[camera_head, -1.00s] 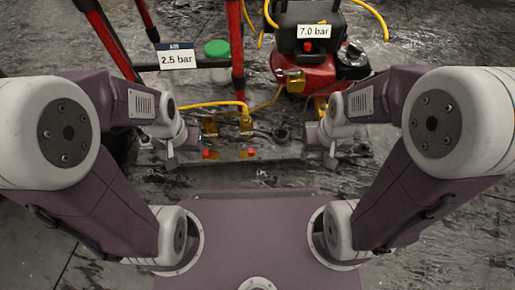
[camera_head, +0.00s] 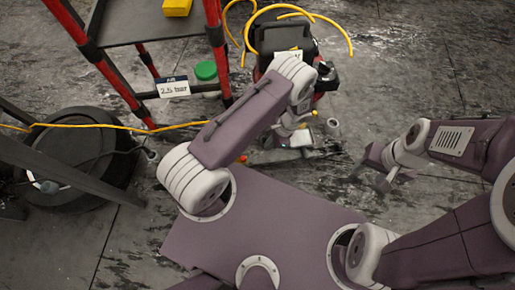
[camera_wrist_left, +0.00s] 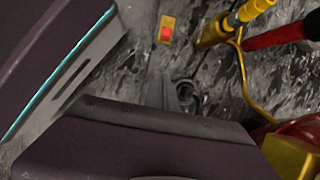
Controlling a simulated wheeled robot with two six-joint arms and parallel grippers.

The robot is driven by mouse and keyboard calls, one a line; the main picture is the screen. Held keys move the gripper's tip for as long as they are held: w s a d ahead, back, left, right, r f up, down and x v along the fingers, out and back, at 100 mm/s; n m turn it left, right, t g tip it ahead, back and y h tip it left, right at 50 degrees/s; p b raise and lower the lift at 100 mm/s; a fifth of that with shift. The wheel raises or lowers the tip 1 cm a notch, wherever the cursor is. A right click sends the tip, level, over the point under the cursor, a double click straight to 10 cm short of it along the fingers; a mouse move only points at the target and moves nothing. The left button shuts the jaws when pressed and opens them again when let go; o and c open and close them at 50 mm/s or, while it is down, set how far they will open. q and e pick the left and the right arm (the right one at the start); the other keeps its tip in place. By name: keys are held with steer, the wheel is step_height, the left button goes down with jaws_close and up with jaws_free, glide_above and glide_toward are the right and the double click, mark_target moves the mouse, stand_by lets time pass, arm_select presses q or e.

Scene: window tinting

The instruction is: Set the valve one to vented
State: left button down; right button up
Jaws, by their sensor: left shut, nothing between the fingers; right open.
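The valve plate on the floor is mostly hidden behind my left arm in the head view; small red-orange tips show beside the arm, one of them an orange tip (camera_head: 243,159) at its left. Which valve is valve one, and its setting, I cannot tell. My left gripper's grey fingers (camera_wrist_left: 171,95) show in the left wrist view, shut and empty. Beyond them in that view are a yellow block with a red button (camera_wrist_left: 166,29) and a yellow fitting (camera_wrist_left: 215,31). They look apart from the fingers. My right gripper (camera_head: 376,174) is open and empty, right of the plate.
A red-framed cart (camera_head: 103,65) with an "AIR 2.5 bar" label (camera_head: 173,87) stands at the back left. A compressor (camera_head: 278,40) with yellow hose is behind my left arm. A black hose reel (camera_head: 82,160) sits at left. Floor at right is open.

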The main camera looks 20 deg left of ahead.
arm_select(q)
steer(key=shift+d+r, duration=0.1)
steer(key=shift+r, duration=0.05)
steer(key=b+x, duration=0.6)
steer(key=x, duration=0.4)
steer(key=shift+f, duration=0.25)
steer(key=shift+s+a+b, duration=0.35)
steer(key=shift+a+b, duration=0.05)
steer(key=shift+a, duration=0.15)
steer(key=shift+s+a+b, duration=0.35)
steer(key=shift+a, duration=0.2)
steer(key=shift+s+a+r, duration=0.25)
steer(key=shift+s+a, duration=0.15)
steer(key=shift+a, duration=0.25)
